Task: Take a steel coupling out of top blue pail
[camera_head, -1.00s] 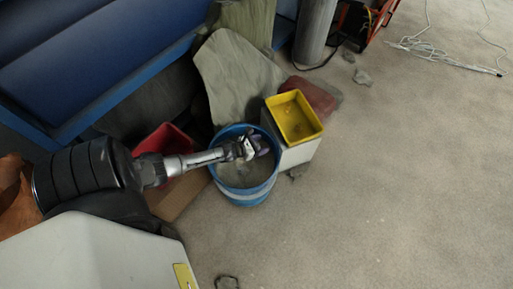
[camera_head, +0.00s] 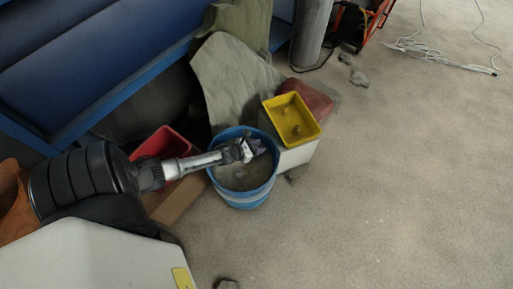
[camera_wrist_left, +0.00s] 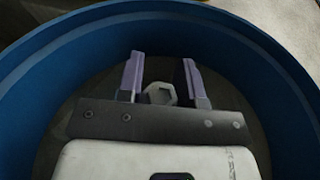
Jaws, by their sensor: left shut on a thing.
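The blue pail (camera_head: 241,199) stands on the floor in the middle of the head view, open side up, with a pale band around it. Its wall (camera_wrist_left: 62,58) curves around my left gripper in the left wrist view. My left gripper (camera_head: 258,147) is at the pail's mouth, near its far right rim. In the left wrist view, its two purple fingers (camera_wrist_left: 163,64) are apart, with a grey, nut-like steel coupling (camera_wrist_left: 160,94) between them. The gripper is shut on this coupling. The pail's floor is dim, and I cannot make out other couplings there. My right gripper is out of view.
A yellow bin (camera_head: 314,134) sits on a pale box right behind the pail. A red bin (camera_head: 150,146) is to the left, behind my left arm. Blue furniture (camera_head: 90,50) stands at back left. Carpet on the right (camera_head: 420,180) is mostly clear.

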